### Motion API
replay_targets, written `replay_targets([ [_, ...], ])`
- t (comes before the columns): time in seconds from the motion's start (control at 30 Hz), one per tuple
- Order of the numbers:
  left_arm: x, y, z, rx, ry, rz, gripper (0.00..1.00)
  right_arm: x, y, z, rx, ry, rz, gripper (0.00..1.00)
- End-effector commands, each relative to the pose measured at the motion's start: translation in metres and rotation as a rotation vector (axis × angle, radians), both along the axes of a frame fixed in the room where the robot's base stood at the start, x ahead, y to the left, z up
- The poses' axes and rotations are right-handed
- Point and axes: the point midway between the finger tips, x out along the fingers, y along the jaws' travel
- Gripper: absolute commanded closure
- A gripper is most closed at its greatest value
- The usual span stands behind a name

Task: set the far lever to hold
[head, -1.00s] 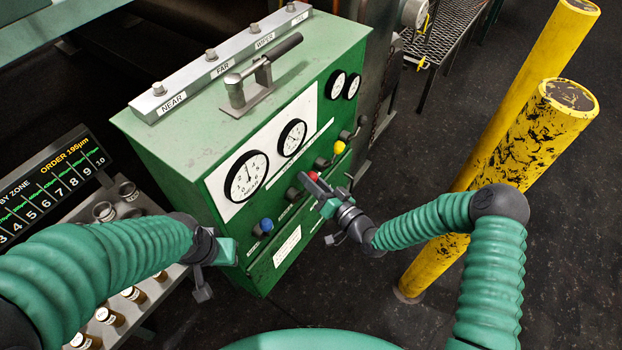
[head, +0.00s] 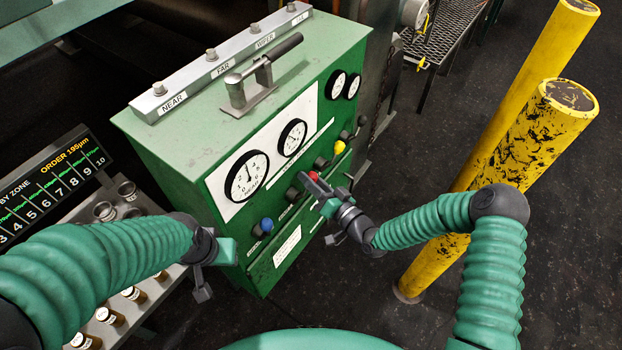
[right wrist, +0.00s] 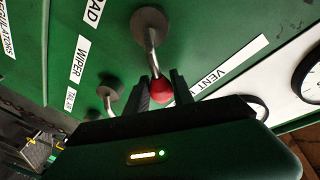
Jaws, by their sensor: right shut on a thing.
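The green control cabinet (head: 150,138) stands ahead of me with small levers on its front. A lever with a red ball (head: 313,176) sits between a blue-knobbed lever (head: 264,226) and a yellow-knobbed lever (head: 339,147). My right gripper (head: 321,187) is at the red ball. In the right wrist view the two dark fingers (right wrist: 161,88) are shut on the red ball (right wrist: 161,91) from both sides, its bent metal stem running up to a round boss. My left gripper (head: 212,272) hangs by the cabinet's lower left corner, away from the levers; its jaw state is unclear.
Round gauges, such as the large one (head: 246,176), sit on the cabinet's white panel. A handle (head: 263,75) stands on its top. Yellow posts (head: 500,185) rise close to my right arm. A rack with bottles (head: 122,305) is at the left. Dark floor is free between cabinet and posts.

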Motion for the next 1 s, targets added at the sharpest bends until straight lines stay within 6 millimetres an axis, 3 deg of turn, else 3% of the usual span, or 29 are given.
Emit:
replay_targets([
  [0.47,0.0,0.0,-0.007,0.0,0.0,0.0,0.64,-0.002,0.0,0.0,-0.04,-0.052,-0.004,1.0],
  [1.0,0.0,0.0,-0.043,0.0,0.0,0.0,0.64,-0.023,0.016,0.009,-0.273,-0.372,0.0,1.0],
])
